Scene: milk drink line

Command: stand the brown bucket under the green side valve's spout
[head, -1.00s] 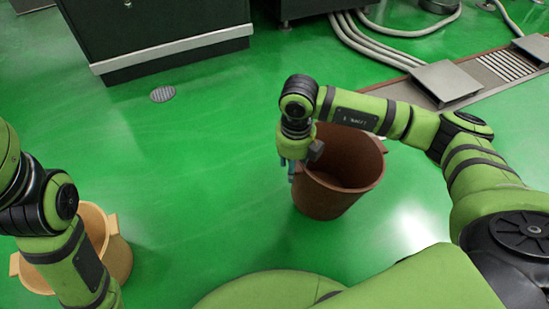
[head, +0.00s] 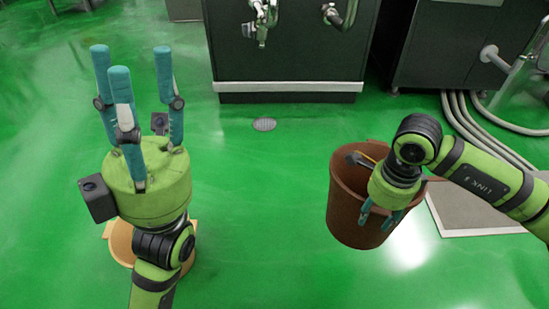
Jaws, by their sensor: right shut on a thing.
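The brown bucket (head: 346,205) is at right of centre in the head view, roughly upright with its mouth up. My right gripper (head: 380,214) is shut on its near right rim, with the fingers over the wall. I cannot tell whether the bucket's base touches the floor. Two metal valves with spouts, the left one (head: 262,22) and the right one (head: 342,14), hang on the dark cabinet front at the top. Their upper parts are cut off and I see no green on them. My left gripper (head: 135,75) is raised at left, fingers spread, open and empty.
The dark cabinet (head: 290,62) stands ahead, with a round floor drain (head: 264,124) before it. A tan bucket (head: 120,243) is partly hidden behind my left arm. Hoses (head: 470,125) and a metal plate (head: 470,208) lie at right. Green floor between bucket and cabinet is clear.

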